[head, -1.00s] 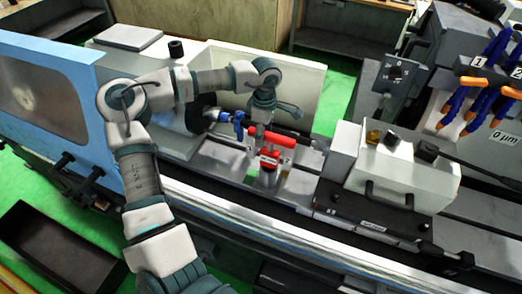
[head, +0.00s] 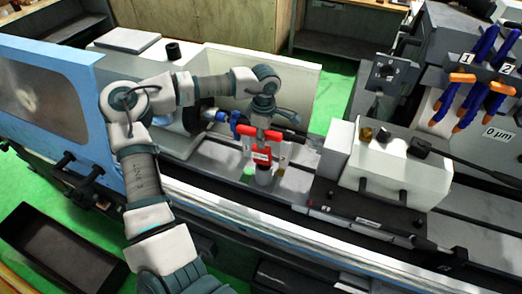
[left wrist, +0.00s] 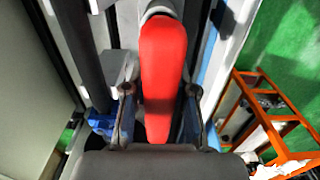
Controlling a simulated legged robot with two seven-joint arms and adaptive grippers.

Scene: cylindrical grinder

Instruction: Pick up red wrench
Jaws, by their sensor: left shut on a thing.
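The red wrench (head: 262,155) is in the head view, over the grinder's bed near the middle. It has a red crossbar on top and a red lower part with a small pale label. My left gripper (head: 262,127) comes down from above and is shut on the wrench's upper part. In the left wrist view the wrench (left wrist: 163,70) is a long red shape between the two fingers (left wrist: 158,115). My right gripper is not in view.
A white block with a black handle (head: 395,175) stands to the right on the bed. A blue fitting (head: 222,116) is close on the left of the gripper. A white panel (head: 300,85) rises behind. Blue-and-orange hoses (head: 480,85) hang at the far right.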

